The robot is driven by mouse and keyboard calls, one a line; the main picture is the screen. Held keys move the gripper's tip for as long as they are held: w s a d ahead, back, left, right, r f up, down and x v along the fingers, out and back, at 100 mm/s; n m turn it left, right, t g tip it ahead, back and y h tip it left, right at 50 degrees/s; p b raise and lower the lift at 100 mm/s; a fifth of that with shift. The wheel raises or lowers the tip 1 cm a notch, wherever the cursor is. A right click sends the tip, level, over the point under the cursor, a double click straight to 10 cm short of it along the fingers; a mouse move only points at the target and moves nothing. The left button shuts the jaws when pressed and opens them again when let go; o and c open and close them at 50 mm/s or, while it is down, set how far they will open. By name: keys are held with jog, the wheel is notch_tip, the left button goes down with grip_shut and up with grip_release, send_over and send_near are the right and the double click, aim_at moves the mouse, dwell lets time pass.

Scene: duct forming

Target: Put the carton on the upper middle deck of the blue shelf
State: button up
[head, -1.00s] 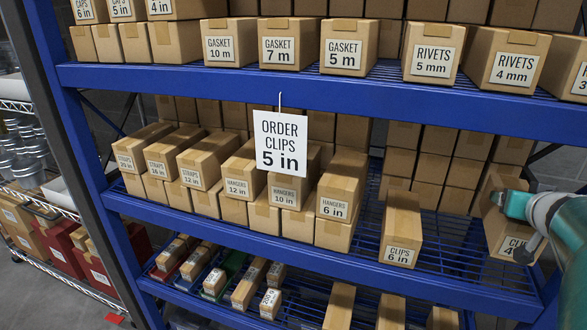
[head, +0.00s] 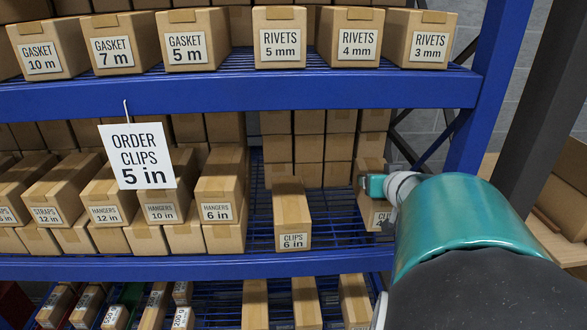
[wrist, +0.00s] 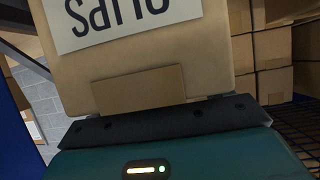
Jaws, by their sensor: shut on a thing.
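My gripper (head: 371,186), partly hidden by my arm, is shut on the upper front edge of a brown carton (head: 379,217). Its partly covered label shows a 4 in the head view. In the wrist view the carton (wrist: 150,88) fills the middle, its CLIPS label upside down with the size cut off. The carton is at the right end of the upper middle deck (head: 340,258) of the blue shelf, inside the right post. I cannot tell whether its base touches the deck.
A CLIPS 6 in carton (head: 291,215) stands to the left, with a gap of bare grating between. HANGERS cartons (head: 220,200) stand farther left. A blue beam (head: 250,92) crosses above, and the blue post (head: 487,90) bounds the right. An ORDER CLIPS 5 in sign (head: 137,155) hangs left.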

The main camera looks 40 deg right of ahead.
jog(key=shift+f, duration=2.2)
jog(key=shift+f, duration=0.15)
jog(key=o, duration=1.3)
